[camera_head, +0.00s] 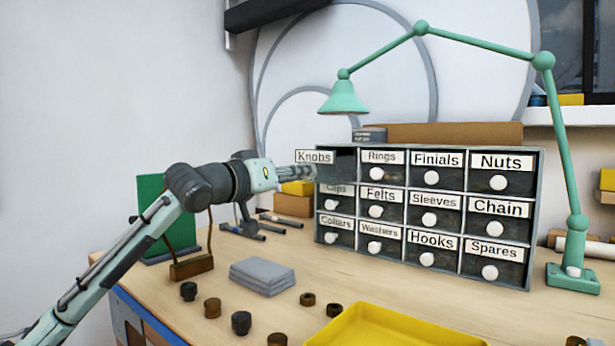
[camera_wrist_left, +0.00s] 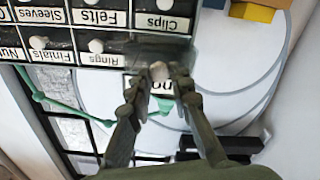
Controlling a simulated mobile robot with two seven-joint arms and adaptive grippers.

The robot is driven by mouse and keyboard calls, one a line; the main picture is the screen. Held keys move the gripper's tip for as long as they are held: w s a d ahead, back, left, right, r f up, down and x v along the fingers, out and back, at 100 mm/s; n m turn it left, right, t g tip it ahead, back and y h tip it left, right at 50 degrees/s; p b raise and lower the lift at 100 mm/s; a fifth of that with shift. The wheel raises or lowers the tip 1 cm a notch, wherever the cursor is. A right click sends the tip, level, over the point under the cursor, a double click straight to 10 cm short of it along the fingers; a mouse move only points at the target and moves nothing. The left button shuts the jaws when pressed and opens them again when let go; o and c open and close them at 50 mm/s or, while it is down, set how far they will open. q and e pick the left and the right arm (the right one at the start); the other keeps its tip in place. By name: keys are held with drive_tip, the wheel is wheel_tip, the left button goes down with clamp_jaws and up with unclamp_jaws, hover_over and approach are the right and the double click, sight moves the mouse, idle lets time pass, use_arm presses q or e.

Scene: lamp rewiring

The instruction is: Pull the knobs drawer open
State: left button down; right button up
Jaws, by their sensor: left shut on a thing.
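The small-drawer cabinet (camera_head: 540,215) stands on the bench with labelled fronts and white knobs. The knobs drawer (camera_head: 314,157) is at its top left; its label stands out to the left of the cabinet's edge, so its front is out from the cabinet, with a dark opening behind it. My left gripper (camera_head: 298,172) is at this front, shut on its knob. In the left wrist view, which is upside down, the pale knob (camera_wrist_left: 158,72) sits between the fingertips (camera_wrist_left: 160,80), and they partly hide the label. My right gripper is not in view.
The rings drawer (camera_head: 382,165) next to it and the others look shut. A green lamp (camera_head: 575,225) stands at the right. Grey cloths (camera_head: 262,276), several small dark cylinders and a yellow tray (camera_head: 395,330) lie in front. Yellow and brown boxes (camera_head: 293,204) sit left of the cabinet.

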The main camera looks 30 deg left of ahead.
use_arm(q)
drive_tip(key=shift+w, duration=0.1)
drive_tip(key=c, duration=1.4)
unclamp_jaws()
drive_tip(key=shift+o, duration=0.2)
drive_tip(key=s+a, duration=0.1)
drive_tip(key=s, duration=1.1)
drive_tip(key=shift+a, duration=0.35)
